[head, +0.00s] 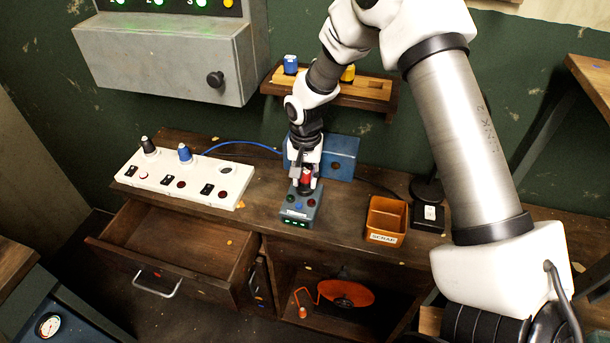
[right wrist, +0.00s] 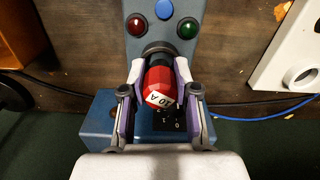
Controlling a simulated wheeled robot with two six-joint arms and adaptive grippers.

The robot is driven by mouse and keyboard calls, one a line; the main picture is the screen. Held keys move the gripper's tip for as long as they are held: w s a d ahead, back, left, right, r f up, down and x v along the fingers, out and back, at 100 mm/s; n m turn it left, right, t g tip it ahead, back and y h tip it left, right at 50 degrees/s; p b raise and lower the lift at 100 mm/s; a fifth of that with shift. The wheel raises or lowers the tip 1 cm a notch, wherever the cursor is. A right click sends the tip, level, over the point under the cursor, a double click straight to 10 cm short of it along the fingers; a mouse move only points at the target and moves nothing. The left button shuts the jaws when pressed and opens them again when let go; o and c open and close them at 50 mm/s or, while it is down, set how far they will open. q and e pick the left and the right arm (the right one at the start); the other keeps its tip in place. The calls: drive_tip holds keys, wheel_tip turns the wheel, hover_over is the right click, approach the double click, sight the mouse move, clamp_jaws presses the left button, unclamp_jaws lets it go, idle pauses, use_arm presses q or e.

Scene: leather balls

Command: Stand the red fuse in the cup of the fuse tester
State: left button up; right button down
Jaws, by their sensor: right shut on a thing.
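The red fuse (head: 307,176), marked "10 A", is between the fingers of my right gripper (head: 304,180). In the right wrist view the gripper (right wrist: 160,82) is shut on the fuse (right wrist: 157,84) from both sides. The fuse tester (head: 297,217) is a blue-grey box on the bench with red, blue and green buttons or lamps; it also shows in the right wrist view (right wrist: 160,32). Its dark round cup (right wrist: 157,48) shows at the far end of the fuse. I cannot tell how deep the fuse sits in it. My left gripper is not in view.
A white socket strip (head: 187,178) with a black and a blue fuse lies left on the bench. An orange scrap bin (head: 386,219) stands right. A wooden rack (head: 335,90) is on the wall. The drawer (head: 180,245) below is open. A blue cable crosses the bench.

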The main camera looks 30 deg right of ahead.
drive_tip(key=shift+f, duration=0.55)
drive_tip(key=shift+s+a+f+b, duration=0.1)
drive_tip(key=shift+s+f+b, duration=0.25)
drive_tip(key=shift+s+f, duration=0.05)
drive_tip(key=c, duration=0.8)
unclamp_jaws()
drive_tip(key=shift+o, duration=0.2)
drive_tip(key=shift+w+f, duration=0.15)
drive_tip(key=shift+w, duration=0.15)
drive_tip(key=shift+w+r, duration=0.1)
drive_tip(key=shift+r, duration=0.1)
drive_tip(key=o, duration=0.6)
drive_tip(key=shift+r, duration=0.15)
